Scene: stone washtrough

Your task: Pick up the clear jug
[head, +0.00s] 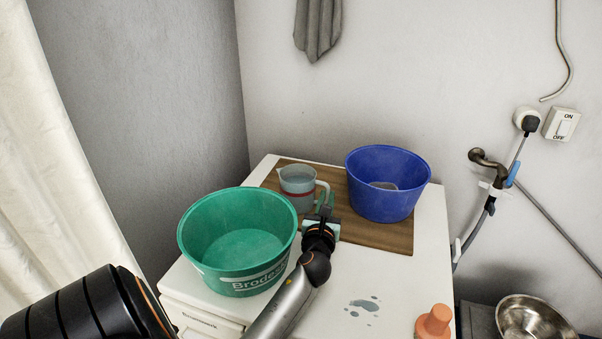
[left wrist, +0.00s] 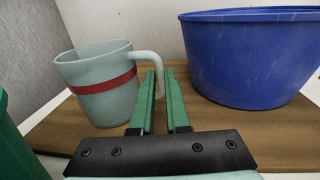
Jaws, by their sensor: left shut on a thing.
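The clear jug (head: 296,183) is a see-through measuring jug with a red band. It is upright at the back of the wooden board (head: 388,236), and its base looks to be at the board. In the left wrist view the jug (left wrist: 98,98) is on the left, its handle turned towards my fingers. My left gripper (head: 324,202) is at the handle on the jug's right side. Its green fingers (left wrist: 160,78) are shut with the handle between their tips. My right gripper is not in view.
A green basin (head: 218,264) stands close in front-left of the jug. A blue basin (head: 388,203) stands on the board to the right; it also shows in the left wrist view (left wrist: 248,62). An orange object (head: 434,322) is at the white top's front right.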

